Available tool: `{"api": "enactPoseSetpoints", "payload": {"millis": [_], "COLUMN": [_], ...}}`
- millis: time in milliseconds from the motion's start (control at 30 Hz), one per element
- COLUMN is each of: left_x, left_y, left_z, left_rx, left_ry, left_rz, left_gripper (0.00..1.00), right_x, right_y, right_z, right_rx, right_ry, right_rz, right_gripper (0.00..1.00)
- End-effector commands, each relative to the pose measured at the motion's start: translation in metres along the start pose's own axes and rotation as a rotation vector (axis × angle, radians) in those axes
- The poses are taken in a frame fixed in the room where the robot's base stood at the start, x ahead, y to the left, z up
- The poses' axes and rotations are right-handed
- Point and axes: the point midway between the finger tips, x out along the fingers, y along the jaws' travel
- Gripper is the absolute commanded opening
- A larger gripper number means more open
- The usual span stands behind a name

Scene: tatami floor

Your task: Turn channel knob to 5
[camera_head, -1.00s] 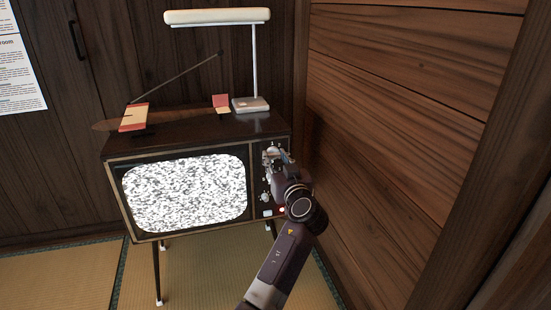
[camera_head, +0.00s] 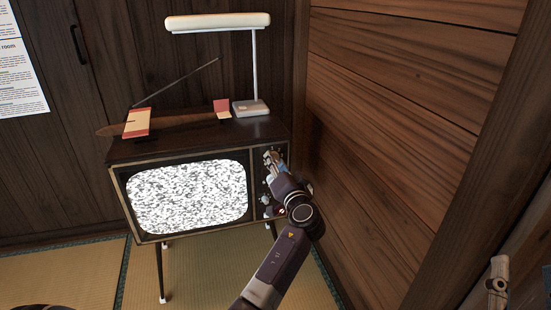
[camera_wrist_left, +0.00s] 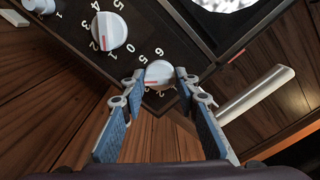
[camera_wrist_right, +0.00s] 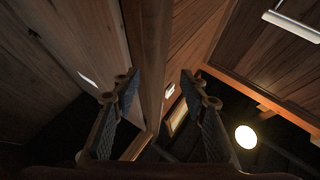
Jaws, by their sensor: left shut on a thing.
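A television (camera_head: 125,190) on thin legs stands in the corner, its screen (camera_head: 190,195) full of static. My left gripper (camera_head: 272,163) is at the upper part of its control panel. In the left wrist view, a white round knob (camera_wrist_left: 160,73) with a red mark sits between the fingertips of my left gripper (camera_wrist_left: 160,80), which is shut on it. The digits 5 and 6 show beside this knob; which number the mark points to is unclear. A second white knob (camera_wrist_left: 108,32), with digits 1 to 4 around it, is nearby. My right gripper (camera_wrist_right: 160,78) is open and empty.
A white lamp (camera_head: 255,80), an antenna (camera_head: 185,80) and a red-and-cream item (camera_head: 137,123) are on the television top. A wooden wall (camera_head: 400,120) stands close on the right. Tatami floor (camera_head: 210,285) lies in front.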

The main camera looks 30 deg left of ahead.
Motion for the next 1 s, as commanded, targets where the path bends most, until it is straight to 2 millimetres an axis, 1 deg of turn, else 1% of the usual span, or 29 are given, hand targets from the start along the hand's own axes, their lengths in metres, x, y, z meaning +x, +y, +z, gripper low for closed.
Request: {"api": "enactPoseSetpoints", "payload": {"millis": [67, 133, 267, 300, 367, 467, 500, 567, 700, 800, 1000], "left_x": [0.0, 0.0, -0.001, -0.001, -0.001, -0.001, -0.001, 0.0, -0.001, -0.001, -0.001], "left_y": [-0.001, -0.001, -0.001, 0.0, 0.0, 0.0, 0.0, 0.0, 0.0, 0.001, 0.001], "left_z": [-0.001, -0.001, -0.001, -0.001, -0.001, -0.001, -0.001, 0.0, 0.0, 0.0, 0.001], "left_rx": [0.073, 0.133, 0.245, 0.278, 0.329, 0.411, 0.443, 0.49, 0.589, 0.651, 0.746], "left_ry": [-0.001, -0.002, -0.002, -0.001, -0.001, -0.001, -0.001, -0.002, -0.001, -0.002, -0.001], "left_rz": [0.002, 0.002, 0.003, 0.003, 0.003, 0.003, 0.002, 0.003, 0.003, 0.004, 0.003], "left_gripper": [0.04, 0.04, 0.04, 0.04, 0.04, 0.04, 0.04, 0.04, 0.04, 0.04, 0.04], "right_x": [0.0, -0.004, -0.019, -0.025, -0.036, -0.058, -0.068, -0.084, -0.123, -0.15, -0.194], "right_y": [0.003, 0.006, 0.011, 0.013, 0.015, 0.02, 0.021, 0.024, 0.028, 0.031, 0.034], "right_z": [0.022, 0.043, 0.082, 0.093, 0.109, 0.133, 0.142, 0.154, 0.174, 0.183, 0.191], "right_rx": [-0.005, -0.009, -0.015, -0.016, -0.018, -0.021, -0.022, -0.023, -0.023, -0.023, -0.02], "right_ry": [-0.115, -0.217, -0.408, -0.467, -0.556, -0.705, -0.764, -0.85, -1.037, -1.155, -1.336], "right_rz": [0.005, 0.01, 0.021, 0.024, 0.029, 0.039, 0.042, 0.048, 0.061, 0.07, 0.083], "right_gripper": [0.4, 0.4, 0.4, 0.4, 0.4, 0.4, 0.4, 0.4, 0.4, 0.4, 0.4]}}
